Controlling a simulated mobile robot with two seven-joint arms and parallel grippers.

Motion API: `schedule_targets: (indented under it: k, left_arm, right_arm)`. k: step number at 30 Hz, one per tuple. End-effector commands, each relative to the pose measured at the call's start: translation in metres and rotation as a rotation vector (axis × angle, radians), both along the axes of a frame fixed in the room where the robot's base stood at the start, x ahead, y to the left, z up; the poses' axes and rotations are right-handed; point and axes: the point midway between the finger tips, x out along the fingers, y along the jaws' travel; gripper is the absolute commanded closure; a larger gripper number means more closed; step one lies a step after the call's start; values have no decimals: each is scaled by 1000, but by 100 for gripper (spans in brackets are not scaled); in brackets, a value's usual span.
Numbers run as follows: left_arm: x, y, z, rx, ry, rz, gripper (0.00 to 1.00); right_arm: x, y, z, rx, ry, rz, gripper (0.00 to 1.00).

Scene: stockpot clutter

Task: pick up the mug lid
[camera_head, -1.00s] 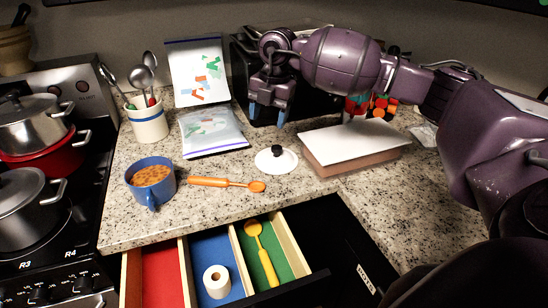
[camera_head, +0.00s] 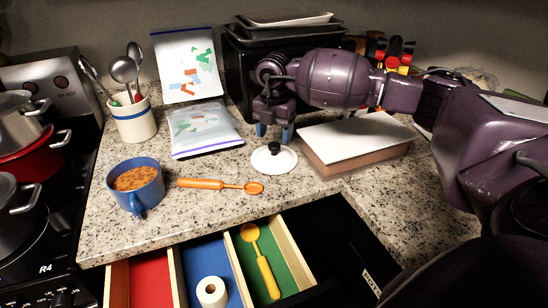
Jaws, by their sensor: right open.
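The lid's knob shows in front of and below the fingertips. A blue mug (camera_head: 137,186) with orange-brown contents stands uncovered at the counter's left. My left gripper is not in view.
A box with a white top (camera_head: 355,142) stands right of the lid. An orange spoon (camera_head: 215,185) lies between mug and lid. Plastic bags (camera_head: 203,130), a utensil crock (camera_head: 134,122) and a black bin (camera_head: 240,80) stand behind. An open drawer (camera_head: 175,283) is in front.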

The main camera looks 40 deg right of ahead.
Motion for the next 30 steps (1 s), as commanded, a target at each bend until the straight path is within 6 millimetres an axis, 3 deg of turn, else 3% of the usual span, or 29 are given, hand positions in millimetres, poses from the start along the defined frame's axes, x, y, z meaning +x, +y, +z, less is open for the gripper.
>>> schedule_targets:
  k: [9,18,28,30]
  left_arm:
    - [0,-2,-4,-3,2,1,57]
    - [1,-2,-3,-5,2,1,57]
    - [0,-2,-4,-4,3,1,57]
    - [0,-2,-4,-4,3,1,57]
  right_arm:
    - [3,-2,-42,1,4,0,35]
    - [3,-2,-46,1,2,0,37]
    - [3,-2,-46,1,2,0,87]
    - [3,-2,-46,1,2,0,89]
